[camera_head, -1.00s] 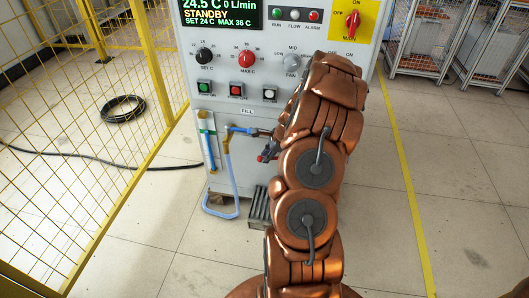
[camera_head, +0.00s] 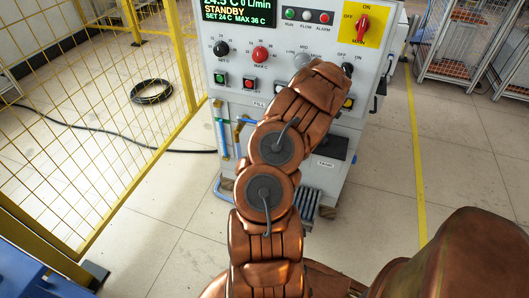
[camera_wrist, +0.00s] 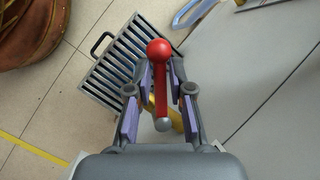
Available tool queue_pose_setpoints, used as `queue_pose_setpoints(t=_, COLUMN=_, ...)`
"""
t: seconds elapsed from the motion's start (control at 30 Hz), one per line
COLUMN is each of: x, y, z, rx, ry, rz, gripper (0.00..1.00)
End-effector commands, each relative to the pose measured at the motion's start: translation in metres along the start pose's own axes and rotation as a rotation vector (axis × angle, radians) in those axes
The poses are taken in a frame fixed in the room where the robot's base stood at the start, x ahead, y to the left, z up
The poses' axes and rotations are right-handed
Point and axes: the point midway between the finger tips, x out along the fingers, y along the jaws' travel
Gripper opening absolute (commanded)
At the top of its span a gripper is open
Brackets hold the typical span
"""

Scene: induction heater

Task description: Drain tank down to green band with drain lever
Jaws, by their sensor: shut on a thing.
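The red drain lever (camera_wrist: 161,88) with a ball end shows in the wrist view, between the two fingers of my gripper (camera_wrist: 163,72). My gripper is shut on it. A yellow pipe piece (camera_wrist: 176,118) lies behind the lever. In the head view my arm hides the gripper and the lever. The level tube (camera_head: 221,135) stands on the left of the cabinet front, with some green and blue on it. It is too small to read the level against the green band.
The cabinet (camera_head: 235,60) has a display (camera_head: 232,8) reading STANDBY, knobs and buttons. A slatted grey grate (camera_wrist: 120,60) lies on the floor below the lever. A yellow mesh fence (camera_head: 110,110) stands left. The floor at right has a yellow line (camera_head: 416,150).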

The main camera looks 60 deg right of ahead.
Motion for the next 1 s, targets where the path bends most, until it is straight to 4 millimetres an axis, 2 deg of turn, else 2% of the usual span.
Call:
queue_pose_setpoints(t=0.1, x=0.0018, y=0.0059, z=-0.0009, rx=0.002, ry=-0.013, rz=0.01, gripper=0.0)
queue_pose_setpoints(t=0.5, x=0.0024, y=0.007, z=-0.0013, rx=0.0, ry=-0.014, rz=0.012, gripper=0.0)
queue_pose_setpoints(t=0.53, x=0.0024, y=0.007, z=-0.0013, rx=0.0, ry=-0.014, rz=0.012, gripper=0.23)
queue_pose_setpoints(t=0.7, x=0.0009, y=0.0061, z=-0.003, rx=0.001, ry=-0.009, rz=0.008, gripper=0.4)
queue_pose_setpoints(t=1.0, x=-0.0021, y=0.005, z=-0.0052, rx=0.002, ry=-0.004, rz=0.003, gripper=0.4)
